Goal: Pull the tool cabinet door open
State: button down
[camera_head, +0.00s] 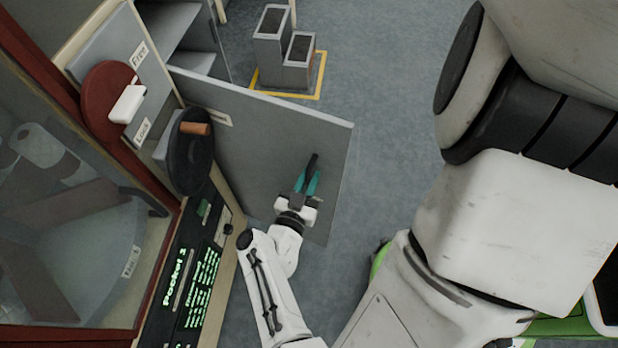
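The tool cabinet door (255,140) is a flat grey panel. It stands swung out from the cabinet (185,28), whose grey shelves show behind its top edge at the upper left. My gripper (307,178), with teal fingers, is at the near face of the door, toward its right, free edge. A small dark piece (313,160) shows at the fingertips; it may be a handle or part of the fingers. A narrow gap shows between the fingers, but whether they hold anything is unclear. The door's lower left part is hidden behind the machine.
A machine with a red-framed window (160,270), a red dial with a white knob (128,104) and a lit text panel (190,290) stands at the left. Grey blocks (272,45) stand within a yellow floor outline behind the door. Floor right of the door is clear.

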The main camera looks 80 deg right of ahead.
jog(key=shift+w+a+f, duration=0.15)
jog(key=shift+a, duration=0.2)
jog(key=c, duration=1.3)
grip_release()
jog(key=shift+a, duration=0.2)
jog(key=shift+o, duration=0.3)
jog(key=shift+d, duration=0.15)
jog(key=b+v, duration=0.2)
jog(key=v, duration=0.8)
jog(key=shift+a+b, duration=0.3)
jog(key=shift+a, duration=0.1)
jog(key=shift+w, duration=0.1)
